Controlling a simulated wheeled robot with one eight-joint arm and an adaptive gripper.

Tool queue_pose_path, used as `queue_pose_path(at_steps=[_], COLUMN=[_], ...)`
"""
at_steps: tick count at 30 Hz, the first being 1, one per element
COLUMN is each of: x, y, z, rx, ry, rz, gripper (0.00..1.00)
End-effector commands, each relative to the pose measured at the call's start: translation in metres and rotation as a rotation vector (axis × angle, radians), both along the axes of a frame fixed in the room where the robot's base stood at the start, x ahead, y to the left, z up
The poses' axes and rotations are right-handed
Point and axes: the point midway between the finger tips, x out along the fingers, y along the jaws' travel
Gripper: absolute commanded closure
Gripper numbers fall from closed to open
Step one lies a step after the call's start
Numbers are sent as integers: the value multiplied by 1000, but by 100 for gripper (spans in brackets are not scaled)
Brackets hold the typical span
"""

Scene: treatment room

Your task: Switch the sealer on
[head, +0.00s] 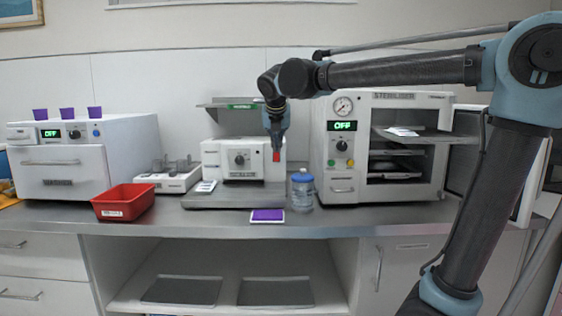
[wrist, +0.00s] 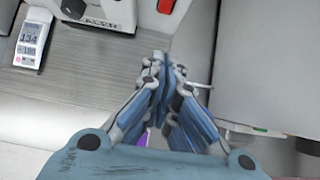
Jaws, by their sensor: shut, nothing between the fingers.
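The sealer (head: 211,163) is the white box in the middle of the counter, with a black dial and a dark name plate on its front. A red switch (head: 276,156) shows at the right of its front; it also shows at the top edge of the wrist view (wrist: 166,5). No lit display shows on the sealer. My gripper (head: 275,144) is shut and empty, pointing down, its tips close above or in front of the switch in the head view. In the wrist view its fingers (wrist: 160,62) end short of the switch, apart from it in the picture. The exact gap cannot be told.
The steriliser (head: 321,185) stands right with its door open and OFF lit. A blue-capped bottle (head: 302,195) stands between it and the sealer. A purple pad (head: 267,215) lies in front. Left are a red bin (head: 122,202) and another white machine (head: 110,160) showing OFF.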

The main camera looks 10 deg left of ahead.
Motion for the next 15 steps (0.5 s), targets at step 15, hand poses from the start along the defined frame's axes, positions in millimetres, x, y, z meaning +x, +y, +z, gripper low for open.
queue_pose_path(at_steps=[15], x=[24], y=[11], z=[-33], rx=[-1], ry=[-1], rz=[4], gripper=[100])
